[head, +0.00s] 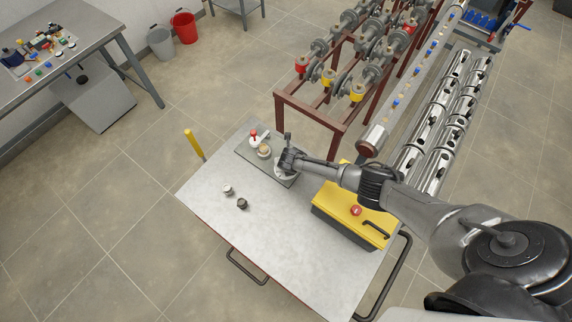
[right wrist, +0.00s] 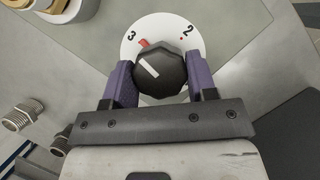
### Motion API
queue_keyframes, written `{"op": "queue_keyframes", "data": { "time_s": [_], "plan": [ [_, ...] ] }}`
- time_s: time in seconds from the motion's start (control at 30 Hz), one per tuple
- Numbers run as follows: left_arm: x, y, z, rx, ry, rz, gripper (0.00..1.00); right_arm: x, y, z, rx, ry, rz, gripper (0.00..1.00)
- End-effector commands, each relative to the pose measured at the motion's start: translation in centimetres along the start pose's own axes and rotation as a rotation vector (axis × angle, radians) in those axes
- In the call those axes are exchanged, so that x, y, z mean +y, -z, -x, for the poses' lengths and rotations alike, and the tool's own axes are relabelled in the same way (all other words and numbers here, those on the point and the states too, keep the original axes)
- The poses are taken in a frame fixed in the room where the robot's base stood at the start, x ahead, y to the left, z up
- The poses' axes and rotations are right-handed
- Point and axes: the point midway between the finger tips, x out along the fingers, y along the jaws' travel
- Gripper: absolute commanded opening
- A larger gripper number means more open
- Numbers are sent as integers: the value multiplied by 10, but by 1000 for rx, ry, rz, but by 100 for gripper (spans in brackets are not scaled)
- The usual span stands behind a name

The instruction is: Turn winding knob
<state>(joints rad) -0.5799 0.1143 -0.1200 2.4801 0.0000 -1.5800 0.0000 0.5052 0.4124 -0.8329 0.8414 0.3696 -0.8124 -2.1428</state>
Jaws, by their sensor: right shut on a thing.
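The winding knob (right wrist: 158,73) is black and ridged, with a white pointer line. It sits on a round white dial (right wrist: 206,62) marked 3 and 2. The line points up and left, towards a red mark near the 3. My right gripper (right wrist: 160,80) has a purple finger on each side of the knob and is shut on it. In the head view my right gripper (head: 288,160) is over the grey plate (head: 245,153) on the table and hides the knob. My left gripper is not in view.
A red-topped part (head: 253,137) and a beige round part (head: 264,151) stand beside the gripper on the plate. Two small fittings (head: 242,203) lie on the table. A yellow box (head: 345,218) stands on the right under my arm. The table's front is clear.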

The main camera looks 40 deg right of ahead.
Motion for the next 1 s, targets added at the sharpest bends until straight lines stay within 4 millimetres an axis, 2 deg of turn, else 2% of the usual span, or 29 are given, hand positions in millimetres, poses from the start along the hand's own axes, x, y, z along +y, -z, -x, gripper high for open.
{"op": "queue_keyframes", "data": {
  "time_s": [0.3,0.87,0.9,1.0],
  "plan": [
    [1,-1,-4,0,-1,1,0,0,0,0,0,-42,101,28],
    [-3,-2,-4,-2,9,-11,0,0,0,0,0,-50,121,28],
    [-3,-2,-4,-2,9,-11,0,0,0,0,0,-50,120,55],
    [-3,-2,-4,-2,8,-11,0,0,0,0,1,-50,120,65]
  ]
}}
